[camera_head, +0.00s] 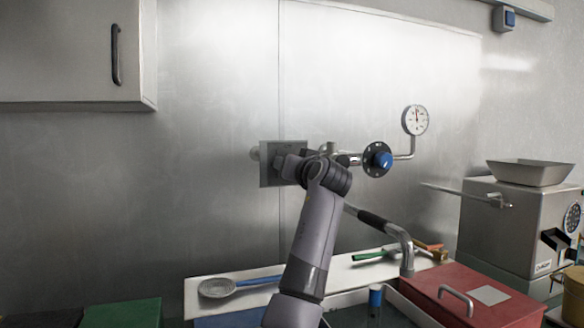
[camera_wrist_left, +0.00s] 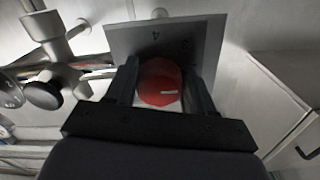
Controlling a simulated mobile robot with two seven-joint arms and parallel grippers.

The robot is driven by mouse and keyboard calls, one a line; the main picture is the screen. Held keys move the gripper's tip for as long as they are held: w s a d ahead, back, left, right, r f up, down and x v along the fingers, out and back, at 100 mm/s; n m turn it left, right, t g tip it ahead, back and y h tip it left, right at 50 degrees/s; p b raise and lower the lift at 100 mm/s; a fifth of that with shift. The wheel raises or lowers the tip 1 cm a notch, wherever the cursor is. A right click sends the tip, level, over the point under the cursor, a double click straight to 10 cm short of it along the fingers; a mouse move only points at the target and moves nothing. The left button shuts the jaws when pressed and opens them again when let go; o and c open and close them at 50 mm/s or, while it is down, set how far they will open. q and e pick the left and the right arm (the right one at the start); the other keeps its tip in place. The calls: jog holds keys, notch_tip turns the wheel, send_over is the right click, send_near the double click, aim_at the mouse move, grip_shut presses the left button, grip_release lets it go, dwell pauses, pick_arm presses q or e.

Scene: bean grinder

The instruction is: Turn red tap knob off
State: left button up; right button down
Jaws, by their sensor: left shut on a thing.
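The red tap knob (camera_wrist_left: 160,80) is round with a short white mark. It sits in front of a grey square plate (camera_wrist_left: 205,40) on the wall, marked with a 4. My left gripper (camera_wrist_left: 162,92) is shut on the knob, with one finger on each side of it. In the head view my left gripper (camera_head: 292,166) reaches up to the plate (camera_head: 269,180) from below and hides the knob. My right gripper is in neither view.
A curved spout (camera_head: 400,240) hangs below. A grinder (camera_head: 520,225), a red box (camera_head: 470,295) and a ladle (camera_head: 217,288) are lower down.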

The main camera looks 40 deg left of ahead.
pick_arm(q)
jog(key=m+p, duration=0.3)
jog(key=shift+r, duration=0.15)
jog(key=m+p, duration=0.1)
jog(key=m, duration=0.8)
jog(key=shift+s, duration=0.1)
jog(key=m, duration=0.5)
jog(key=shift+m, duration=0.4)
dwell(0.3)
jog(key=o, duration=1)
jog(key=shift+c, duration=0.2)
